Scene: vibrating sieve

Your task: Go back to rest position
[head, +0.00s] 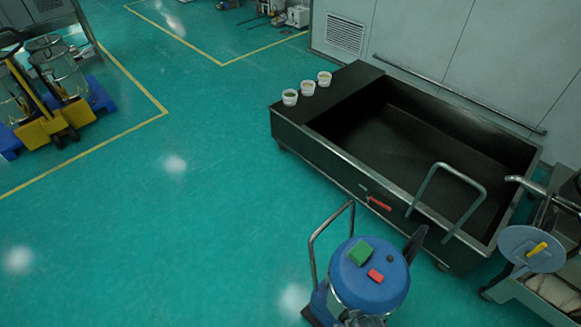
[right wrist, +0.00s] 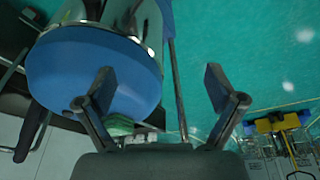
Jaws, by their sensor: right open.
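My right gripper (right wrist: 158,75) shows only in the right wrist view. Its two fingers are spread wide, with nothing between them. Behind the left finger is the blue lid (right wrist: 85,75) of a shiny metal machine, seen upside down. Part of a green block (right wrist: 120,125) shows behind that finger's base. In the head view, the blue-topped machine (head: 345,275) stands at the bottom centre, with a green block (head: 360,253) and a red block (head: 376,276) on its lid. Neither gripper shows in the head view. My left gripper is not in view.
A black metal trough (head: 310,135) with three small cups (head: 307,88) stands by the wall. A cart (head: 532,250) is at the right edge. A yellow trolley with metal drums (head: 48,125) is at the left. The green floor (head: 170,230) between is clear.

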